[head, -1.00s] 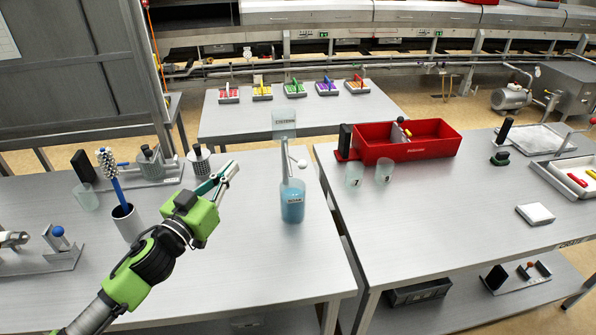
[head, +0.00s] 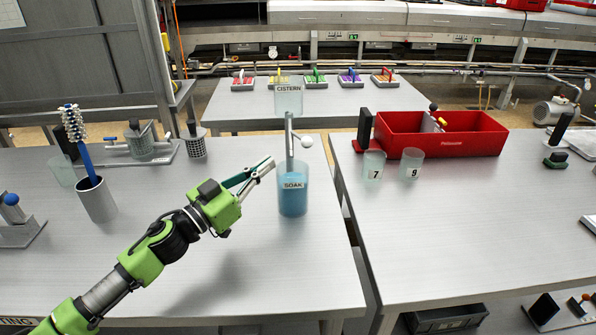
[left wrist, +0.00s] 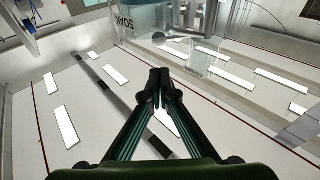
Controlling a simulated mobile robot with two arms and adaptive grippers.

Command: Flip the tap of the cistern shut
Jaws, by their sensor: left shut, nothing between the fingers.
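The clear cistern (head: 288,101), labelled CISTERN, sits at the top of a grey post (head: 289,145) on the left table. The tap's white ball knob (head: 307,142) sticks out to the right of the post, below the cistern. A clear SOAK beaker (head: 293,172) with blue liquid stands under it. My left gripper (head: 271,164) is shut and empty, just left of the beaker and post, slightly below knob height. In the left wrist view its fingertips (left wrist: 160,74) meet, and the SOAK beaker (left wrist: 128,28) shows beyond them. My right gripper is not in view.
A cup with a brush (head: 97,199) and a rack with metal baskets (head: 150,152) stand at the left. Glasses 7 (head: 373,165) and 9 (head: 411,163) and a red crate (head: 470,143) are on the right table. The left table's front is clear.

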